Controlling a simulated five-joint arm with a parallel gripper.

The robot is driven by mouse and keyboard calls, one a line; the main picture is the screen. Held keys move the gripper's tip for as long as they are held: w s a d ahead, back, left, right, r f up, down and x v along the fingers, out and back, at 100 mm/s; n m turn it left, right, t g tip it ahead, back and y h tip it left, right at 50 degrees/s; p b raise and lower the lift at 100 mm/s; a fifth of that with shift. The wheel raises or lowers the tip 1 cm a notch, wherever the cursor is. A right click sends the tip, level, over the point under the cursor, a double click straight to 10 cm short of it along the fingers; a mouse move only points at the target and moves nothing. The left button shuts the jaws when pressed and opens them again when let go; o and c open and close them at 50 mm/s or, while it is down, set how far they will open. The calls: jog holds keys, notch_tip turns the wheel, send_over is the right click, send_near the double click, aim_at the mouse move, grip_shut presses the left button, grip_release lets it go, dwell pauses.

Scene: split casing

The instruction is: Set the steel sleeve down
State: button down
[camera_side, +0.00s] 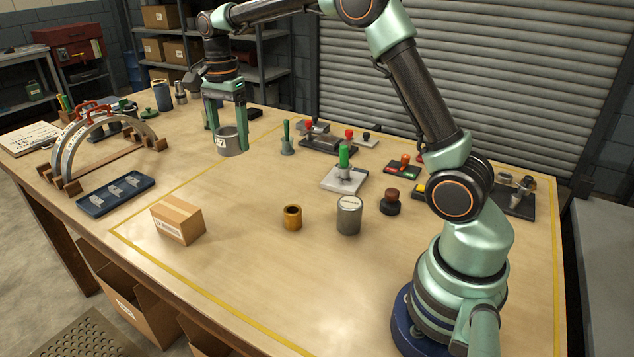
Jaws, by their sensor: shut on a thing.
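The steel sleeve (229,144) is a short grey metal ring with dark markings on its side. It is upright, between the two green fingers of my gripper (227,130), left of the middle of the picture. My gripper points down and is shut on the sleeve. The sleeve is over the table (240,270), near the yellow line; I cannot tell whether its bottom touches the top. The fingers cover parts of its sides.
A cardboard box (178,220), a brass ring (292,217) and a grey cylinder (349,215) stand in front. An arched casing (105,145) and a dark tray (116,194) are at left. A green-handled tool (287,138) stands to the right. Bare wood lies between the sleeve and the box.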

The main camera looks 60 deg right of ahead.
jog(key=s+a+r, duration=0.1)
jog(key=s+a, duration=0.6)
jog(key=a, duration=0.1)
send_over(267, 287)
jog(key=f, duration=0.2)
jog(key=shift+n, duration=0.4)
notch_tip(267, 287, down, 19)
jog(key=shift+f, duration=0.15)
grip_release()
jog(key=shift+f, duration=0.15)
